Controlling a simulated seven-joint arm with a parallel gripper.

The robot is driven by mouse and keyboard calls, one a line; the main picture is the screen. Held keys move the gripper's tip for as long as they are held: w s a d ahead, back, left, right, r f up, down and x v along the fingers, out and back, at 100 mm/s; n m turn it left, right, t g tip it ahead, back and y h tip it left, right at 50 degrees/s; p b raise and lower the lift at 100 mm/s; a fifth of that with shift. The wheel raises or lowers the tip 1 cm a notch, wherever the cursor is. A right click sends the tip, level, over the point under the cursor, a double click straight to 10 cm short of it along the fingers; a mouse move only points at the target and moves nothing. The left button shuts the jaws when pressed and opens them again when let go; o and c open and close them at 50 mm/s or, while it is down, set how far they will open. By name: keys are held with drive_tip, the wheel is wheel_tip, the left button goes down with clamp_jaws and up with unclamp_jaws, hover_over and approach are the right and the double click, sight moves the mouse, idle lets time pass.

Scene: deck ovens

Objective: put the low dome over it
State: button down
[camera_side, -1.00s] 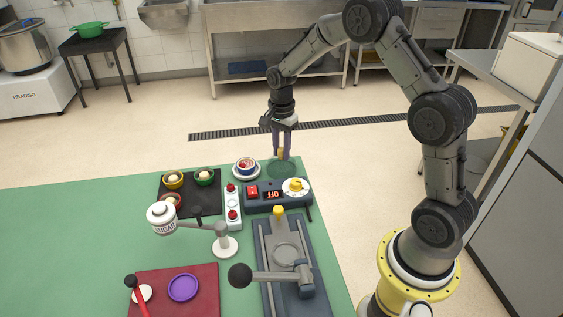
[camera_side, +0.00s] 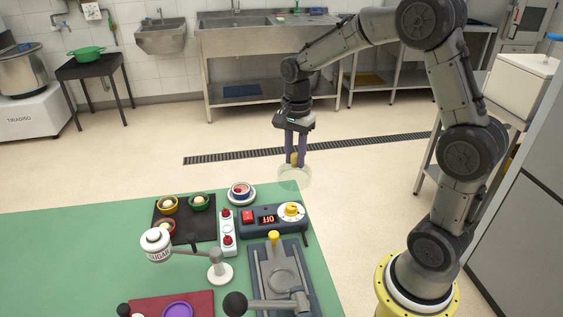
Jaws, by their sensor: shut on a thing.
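My gripper (camera_side: 296,157) is shut on the tan knob of a clear, pale green, low dome (camera_side: 295,179). The dome hangs level below the fingers, past the table's far right corner in the picture. I cannot tell its exact height. A small bowl (camera_side: 240,188) with a red and blue rim stands on a white saucer (camera_side: 242,199) near the table's far edge, to the left of the dome and apart from it. Something pale lies in the bowl.
A control box (camera_side: 270,219) with a yellow dial and a two-button panel (camera_side: 227,236) stand near the bowl. A dark tray (camera_side: 187,228) holds several small bowls. A sugar jar (camera_side: 156,243) is raised on an arm. The green table (camera_side: 70,260) is clear at left.

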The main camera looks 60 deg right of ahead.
drive_tip(key=s+a+r, duration=0.2)
drive_tip(key=s+r, duration=0.1)
drive_tip(key=s, duration=0.3)
drive_tip(key=shift+m, duration=0.4)
drive_tip(key=w, duration=0.2)
drive_tip(key=w+r, duration=0.1)
drive_tip(key=w+d+r, duration=0.1)
drive_tip(key=w, duration=0.1)
drive_tip(key=shift+w+r, duration=0.2)
drive_tip(key=shift+w, duration=0.1)
drive_tip(key=w+a+f, duration=0.2)
drive_tip(key=w+f, duration=0.1)
drive_tip(key=w, duration=1)
drive_tip(key=shift+n, duration=0.4)
drive_tip(key=shift+w+a+f, duration=0.35)
drive_tip(key=shift+f, duration=1.3)
drive_tip(key=shift+w+a+f, duration=0.3)
drive_tip(key=shift+a+f, duration=0.1)
drive_tip(key=shift+f, duration=1.25)
drive_tip(key=shift+w+a+f, duration=0.35)
drive_tip(key=shift+f, duration=1.3)
drive_tip(key=shift+f, duration=0.2)
